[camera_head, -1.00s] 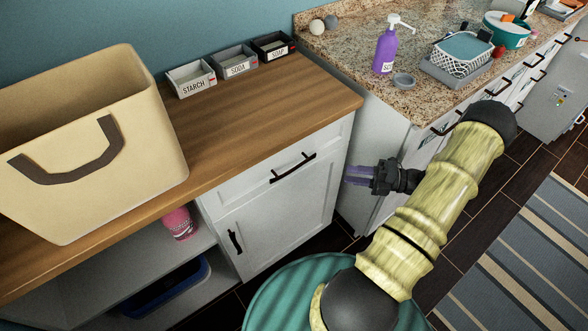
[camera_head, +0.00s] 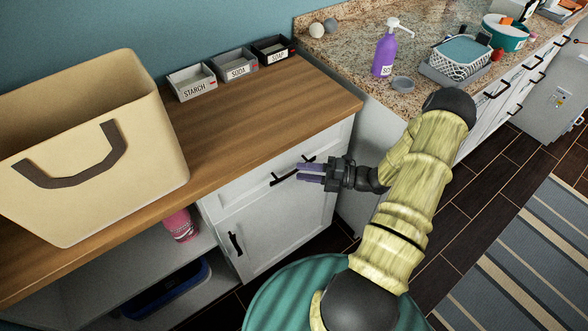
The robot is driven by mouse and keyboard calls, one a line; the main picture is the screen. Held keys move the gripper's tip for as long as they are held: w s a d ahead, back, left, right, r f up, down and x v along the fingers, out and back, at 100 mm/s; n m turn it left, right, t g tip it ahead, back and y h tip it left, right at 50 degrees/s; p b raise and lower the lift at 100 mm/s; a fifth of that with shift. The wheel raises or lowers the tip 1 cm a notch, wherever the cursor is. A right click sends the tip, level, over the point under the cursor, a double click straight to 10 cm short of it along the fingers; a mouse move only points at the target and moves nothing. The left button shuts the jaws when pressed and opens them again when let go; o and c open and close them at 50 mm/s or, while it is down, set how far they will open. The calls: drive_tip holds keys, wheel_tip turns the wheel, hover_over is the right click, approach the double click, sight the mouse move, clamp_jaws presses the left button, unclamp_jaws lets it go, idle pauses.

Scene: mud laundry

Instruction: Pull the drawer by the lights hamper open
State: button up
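The white drawer (camera_head: 240,185) sits under the wooden counter, to the right of the cream hamper (camera_head: 95,130) with a brown handle. I see no label on the hamper. The drawer looks closed, its front flush with the cabinet. Its dark bar handle (camera_head: 283,176) is partly covered by my gripper. My gripper (camera_head: 310,172) points left, with its two purple fingers apart and overlapping the right part of the handle in the picture. The fingers look open with nothing clearly between them. I cannot tell whether they touch the handle.
Below the drawer is a cabinet door with a dark handle (camera_head: 235,243). Small bins marked starch (camera_head: 192,82), soda (camera_head: 236,70) and soap (camera_head: 273,50) stand at the counter's back. A granite counter (camera_head: 340,55) adjoins at right. An open shelf holds a pink bottle (camera_head: 181,226).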

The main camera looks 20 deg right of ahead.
sight(297, 171)
drive_tip(key=shift+x, duration=1.85)
drive_tip(key=shift+c, duration=0.2)
clamp_jaws()
drive_tip(key=shift+s, duration=0.1)
drive_tip(key=s+d+p, duration=0.2)
drive_tip(key=s+d, duration=0.1)
drive_tip(key=s, duration=1)
drive_tip(key=s+d+p, duration=0.3)
drive_tip(key=s+d, duration=0.1)
drive_tip(key=s, duration=0.8)
drive_tip(key=shift+s+p, duration=0.3)
drive_tip(key=shift+s, duration=0.1)
drive_tip(key=shift+o, duration=0.2)
unclamp_jaws()
